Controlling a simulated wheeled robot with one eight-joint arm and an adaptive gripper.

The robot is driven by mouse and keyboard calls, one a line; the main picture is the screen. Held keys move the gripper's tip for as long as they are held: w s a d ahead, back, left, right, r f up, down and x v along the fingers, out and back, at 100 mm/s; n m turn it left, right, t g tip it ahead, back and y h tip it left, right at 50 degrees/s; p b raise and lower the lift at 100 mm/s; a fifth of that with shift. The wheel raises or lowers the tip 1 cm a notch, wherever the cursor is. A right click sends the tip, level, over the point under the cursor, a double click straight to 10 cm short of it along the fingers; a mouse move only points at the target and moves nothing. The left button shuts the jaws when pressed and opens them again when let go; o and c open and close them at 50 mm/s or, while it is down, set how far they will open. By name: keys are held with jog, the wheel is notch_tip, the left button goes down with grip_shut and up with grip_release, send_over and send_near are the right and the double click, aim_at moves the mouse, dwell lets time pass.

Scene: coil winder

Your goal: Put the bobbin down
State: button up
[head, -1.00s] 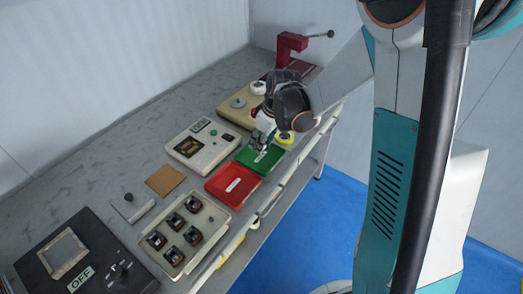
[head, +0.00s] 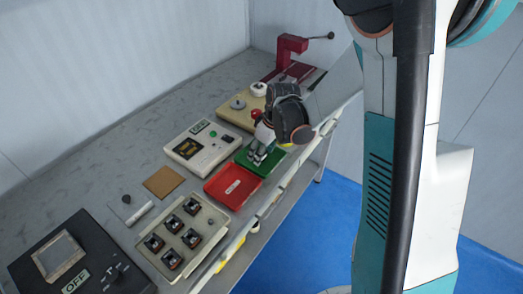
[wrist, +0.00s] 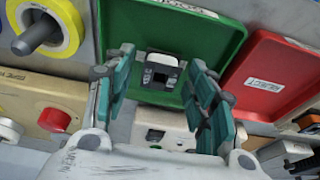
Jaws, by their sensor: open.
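The bobbin (wrist: 162,72), a small black and white piece, is in the green tray (wrist: 205,35) in the wrist view, near the tray's lower wall. My gripper (wrist: 160,78) is open, with one teal finger on each side of the bobbin and gaps between. In the head view my gripper (head: 259,157) points down into the green tray (head: 243,165), and the bobbin is hidden there. I cannot tell how the bobbin's underside rests.
A red tray (head: 214,191) adjoins the green one. A white meter box (head: 203,142), a beige machine (head: 229,114) and a red press (head: 289,50) stand behind. A yellow-rimmed reel (wrist: 70,28) is close beside. A beige holder (head: 208,228) carries several dark pieces.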

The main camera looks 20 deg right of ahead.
jog(key=shift+r, duration=0.1)
jog(key=p+v, duration=0.5)
jog(key=v, duration=0.7)
jog(key=s+a+r+m+t+h, duration=0.1)
jog(key=s+r+m+t, duration=0.1)
jog(key=s+r, duration=0.4)
jog(key=s+a+r+m+t, duration=0.1)
jog(key=s+r+m, duration=0.4)
jog(key=s, duration=0.8)
jog(key=shift+s+r+t+h, duration=0.3)
jog(key=shift+r+t+h, duration=0.1)
jog(key=shift+r+t, duration=0.4)
